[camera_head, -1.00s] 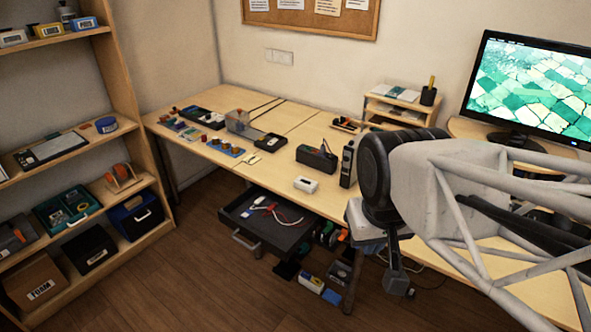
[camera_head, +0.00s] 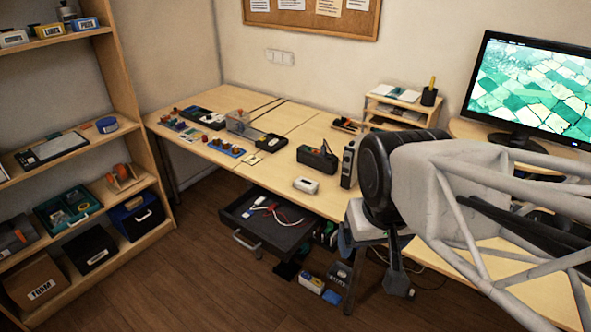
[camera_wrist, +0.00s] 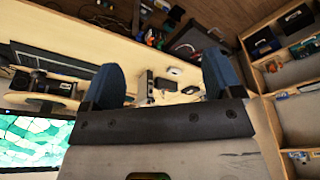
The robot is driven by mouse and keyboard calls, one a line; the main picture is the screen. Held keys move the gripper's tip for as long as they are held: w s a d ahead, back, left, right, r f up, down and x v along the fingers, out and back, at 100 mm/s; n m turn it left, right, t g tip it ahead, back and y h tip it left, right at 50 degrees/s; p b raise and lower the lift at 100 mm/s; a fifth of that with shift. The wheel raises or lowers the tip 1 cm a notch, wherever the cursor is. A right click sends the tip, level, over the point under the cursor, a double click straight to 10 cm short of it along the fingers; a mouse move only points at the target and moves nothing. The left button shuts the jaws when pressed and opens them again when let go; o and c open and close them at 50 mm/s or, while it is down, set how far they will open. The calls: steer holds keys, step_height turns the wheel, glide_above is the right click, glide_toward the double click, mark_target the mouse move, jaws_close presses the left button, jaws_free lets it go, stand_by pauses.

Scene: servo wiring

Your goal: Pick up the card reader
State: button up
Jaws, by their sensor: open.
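I cannot tell for certain which item is the card reader. A small white device (camera_head: 306,185) lies on the desk near its front edge; it also shows in the wrist view (camera_wrist: 174,71). Smaller white and blue pieces (camera_head: 259,202) lie with cables in the open dark drawer (camera_head: 262,235) below. My gripper is open in the wrist view (camera_wrist: 160,82), its two blue fingers wide apart with nothing between them. In the head view it hangs at the desk's front edge, right of the drawer, partly hidden by my arm.
A black box (camera_head: 317,159) and an upright dark device (camera_head: 348,164) stand close to the white device. Several parts and trays lie on the far left of the desk (camera_head: 290,118). A shelf (camera_head: 157,190) stands left. Open floor (camera_head: 200,280) lies between.

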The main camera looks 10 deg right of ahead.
steer(key=w+a+f+m+y, duration=0.1)
steer(key=w+f+m+y, duration=0.25)
steer(key=w, duration=0.75)
steer(key=w+a+f+m+y, duration=0.1)
steer(key=w+f+m+y, duration=0.3)
steer(key=w, duration=0.8)
steer(key=w+a+f+m+y, duration=0.15)
steer(key=w+m, duration=0.35)
steer(key=w, duration=0.6)
steer(key=m+t+y, duration=0.1)
steer(key=m+t, duration=0.6)
steer(key=m, duration=0.7)
glide_toward(310, 184)
steer(key=x, duration=0.3)
steer(key=shift+w+f, duration=0.2)
steer(key=shift+w, duration=0.1)
steer(key=shift+x, duration=1.2)
steer(key=shift+a, duration=0.15)
steer(key=shift+g, duration=0.3)
steer(key=shift+x, duration=2.5)
